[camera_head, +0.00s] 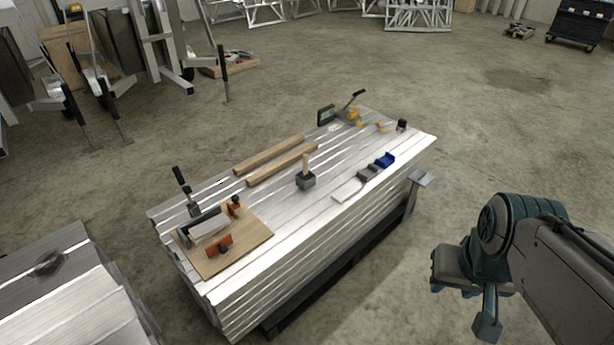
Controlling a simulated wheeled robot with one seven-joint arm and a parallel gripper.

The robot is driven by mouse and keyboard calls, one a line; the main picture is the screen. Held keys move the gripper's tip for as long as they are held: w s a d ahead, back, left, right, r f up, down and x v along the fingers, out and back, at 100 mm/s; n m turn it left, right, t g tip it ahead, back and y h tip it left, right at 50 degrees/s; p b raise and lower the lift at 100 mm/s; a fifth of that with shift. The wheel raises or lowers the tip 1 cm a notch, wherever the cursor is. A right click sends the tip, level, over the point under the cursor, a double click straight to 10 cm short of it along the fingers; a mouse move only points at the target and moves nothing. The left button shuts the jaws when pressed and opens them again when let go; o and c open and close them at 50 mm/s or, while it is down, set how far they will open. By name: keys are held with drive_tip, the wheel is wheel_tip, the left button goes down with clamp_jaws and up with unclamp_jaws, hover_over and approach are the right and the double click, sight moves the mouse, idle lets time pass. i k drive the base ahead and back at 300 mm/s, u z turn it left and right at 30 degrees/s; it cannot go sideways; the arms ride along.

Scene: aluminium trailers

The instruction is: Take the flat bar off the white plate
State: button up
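A small flat white piece (348,190), which looks like the white plate, lies near the right-hand long edge of the stacked aluminium bench. I cannot make out a separate flat bar on it at this size. A grey block (368,173) and a blue block (385,160) stand just beyond it in a row. My gripper (462,289), at the end of my teal and grey arm on the right, hangs over the floor, clear of the bench and apart from the plate.
A grey bracket (420,178) juts from the bench's right side. Floor right of the bench is open.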

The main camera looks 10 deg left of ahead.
sight(343, 194)
drive_tip(key=u, duration=0.05)
drive_tip(key=k, duration=0.55)
drive_tip(key=z, duration=0.8)
drive_tip(key=i, duration=1.45)
drive_tip(key=u, duration=0.7)
drive_tip(key=i, duration=1.05)
drive_tip(key=u, duration=1.55)
drive_tip(key=i, duration=0.45)
drive_tip(key=u, duration=0.35)
